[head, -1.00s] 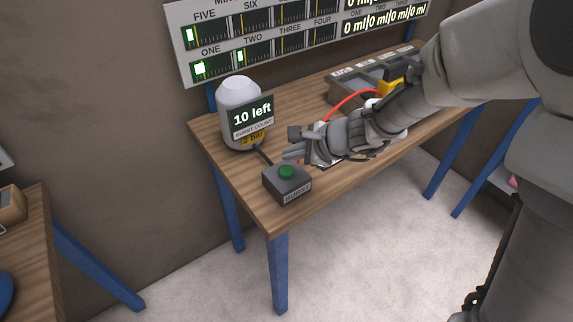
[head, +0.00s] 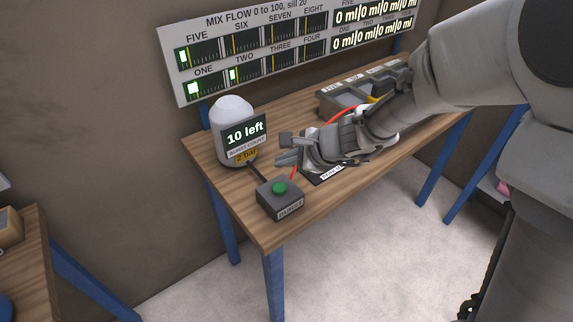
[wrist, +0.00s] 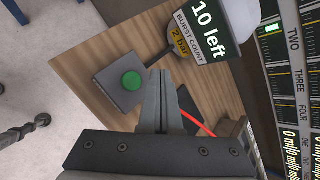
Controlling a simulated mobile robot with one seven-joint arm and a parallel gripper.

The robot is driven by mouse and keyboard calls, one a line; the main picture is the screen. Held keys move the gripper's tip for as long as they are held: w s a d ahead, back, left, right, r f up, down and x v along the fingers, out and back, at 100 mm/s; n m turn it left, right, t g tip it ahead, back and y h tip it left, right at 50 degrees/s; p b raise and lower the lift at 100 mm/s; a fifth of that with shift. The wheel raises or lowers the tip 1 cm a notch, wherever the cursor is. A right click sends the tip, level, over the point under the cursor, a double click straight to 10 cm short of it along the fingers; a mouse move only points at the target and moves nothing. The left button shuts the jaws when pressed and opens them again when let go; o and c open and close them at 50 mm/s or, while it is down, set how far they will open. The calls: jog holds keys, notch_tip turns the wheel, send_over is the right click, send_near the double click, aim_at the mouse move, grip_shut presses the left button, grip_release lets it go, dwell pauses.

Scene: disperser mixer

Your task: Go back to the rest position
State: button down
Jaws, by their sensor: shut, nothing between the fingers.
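My gripper (head: 283,160) is shut and empty above the wooden table (head: 262,232), behind and a little above the burst button box. In the wrist view my gripper (wrist: 160,80) shows its closed fingers pointing toward the table. The dark grey burst box (head: 280,204) with its green button (head: 279,188) sits near the table's front left corner. The box also shows in the wrist view (wrist: 110,75), to the left of the fingers and apart from them. My forearm hides part of the table's middle.
A white canister (head: 234,112) stands at the table's left back; its display reads "10 left" and its label "2 bar". A mix flow panel (head: 270,50) hangs behind. A grey sectioned tray (head: 345,103) and a red hose (head: 342,114) lie beyond my arm. Another table (head: 30,255) stands at left.

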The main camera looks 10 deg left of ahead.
jog(key=shift+r, duration=0.1)
jog(key=s+d+r+n+h+p, duration=0.1)
jog(key=s+d+r+n, duration=0.65)
jog(key=r, duration=0.25)
jog(key=s+d+r+n+h+p, duration=0.1)
jog(key=s+d+r+n+h, duration=0.1)
jog(key=s+d, duration=0.3)
jog(key=s+d+r+n+t+h, duration=0.1)
jog(key=s+d+r+n+h, duration=0.2)
jog(key=d, duration=1)
jog(key=s+n+h, duration=0.2)
jog(key=s, duration=0.1)
jog(key=shift+s+d+r+p, duration=0.15)
jog(key=shift+s+d+p, duration=0.05)
jog(key=shift+s+p, duration=0.15)
